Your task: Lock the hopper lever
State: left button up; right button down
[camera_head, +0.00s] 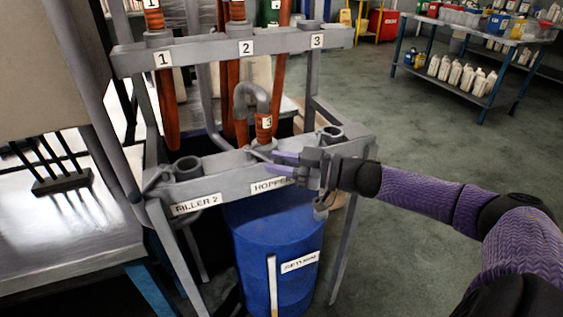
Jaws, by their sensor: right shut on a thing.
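The grey frame (222,188) carries the "HOPPER" label (270,185) on its front rail. A grey elbow pipe with an orange hose end marked 3 (264,122) stands upright in the port above that label. A thin grey hopper lever (258,154) sits at the front of this port, and its right end runs to my right gripper (284,159). My left gripper is out of view.
An open port with a lever stands at "FILLER 2" (196,204), and another open port (331,133) at the right. A blue drum marked "RETURN" (275,245) stands below. Orange hoses hang from the numbered upper rail (200,50).

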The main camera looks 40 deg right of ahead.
jog(key=shift+c, duration=2.2)
grip_release()
jog(key=shift+w+a+f, duration=0.1)
jog(key=shift+w+a, duration=0.05)
jog(key=shift+a, duration=0.05)
jog(key=shift+d, duration=0.1)
jog(key=shift+s+d+p, duration=0.15)
jog(key=shift+s+p, duration=0.15)
pick_arm(q)
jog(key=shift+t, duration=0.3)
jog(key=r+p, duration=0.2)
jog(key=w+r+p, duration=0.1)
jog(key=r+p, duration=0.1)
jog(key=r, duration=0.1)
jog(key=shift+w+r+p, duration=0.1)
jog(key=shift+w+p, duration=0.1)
jog(key=shift+p, duration=0.2)
pick_arm(e)
jog(key=v, duration=0.9)
jog(key=shift+s+d, duration=0.1)
